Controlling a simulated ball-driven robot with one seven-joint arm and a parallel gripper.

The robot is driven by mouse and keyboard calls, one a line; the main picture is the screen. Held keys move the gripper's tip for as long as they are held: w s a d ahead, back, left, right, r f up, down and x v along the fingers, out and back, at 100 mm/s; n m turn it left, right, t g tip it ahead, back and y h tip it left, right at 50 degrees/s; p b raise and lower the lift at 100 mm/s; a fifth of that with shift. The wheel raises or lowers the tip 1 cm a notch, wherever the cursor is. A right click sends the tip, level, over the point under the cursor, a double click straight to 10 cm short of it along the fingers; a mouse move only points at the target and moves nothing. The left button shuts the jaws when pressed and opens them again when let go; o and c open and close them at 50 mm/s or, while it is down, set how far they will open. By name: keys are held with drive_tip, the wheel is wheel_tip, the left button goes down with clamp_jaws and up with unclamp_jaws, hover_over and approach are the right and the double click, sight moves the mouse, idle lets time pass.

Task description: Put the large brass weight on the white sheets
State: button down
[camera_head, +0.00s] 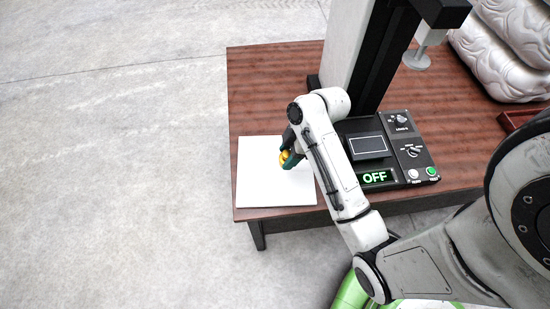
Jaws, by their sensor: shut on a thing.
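The white sheets (262,187) lie as a flat pile at the front left of the brown table. My gripper (288,156) is over the upper right part of the sheets and is shut on the brass weight (285,161). Only part of the yellow weight shows beside the dark green fingers. I cannot tell whether the weight touches the sheets or hangs just above them. My arm hides the right edge of the sheets.
A black control box (405,150) with knobs, buttons and a green OFF display (375,177) stands right of my arm. A column (350,45) rises behind. Grey wrapped sacks (505,45) lie at the back right. The table (262,85) is clear behind the sheets.

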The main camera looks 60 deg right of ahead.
drive_tip(key=w+f, duration=0.4)
drive_tip(key=f, duration=0.1)
drive_tip(key=shift+w+d+f, duration=0.2)
drive_tip(key=shift+w+d, duration=0.05)
drive_tip(key=shift+d, duration=0.1)
drive_tip(key=shift+w+f+p, duration=0.15)
drive_tip(key=shift+f+p, duration=0.15)
drive_tip(key=shift+f, duration=0.05)
drive_tip(key=shift+f+p, duration=0.35)
drive_tip(key=shift+f, duration=1)
drive_tip(key=shift+c, duration=2.3)
unclamp_jaws()
drive_tip(key=shift+f, duration=0.15)
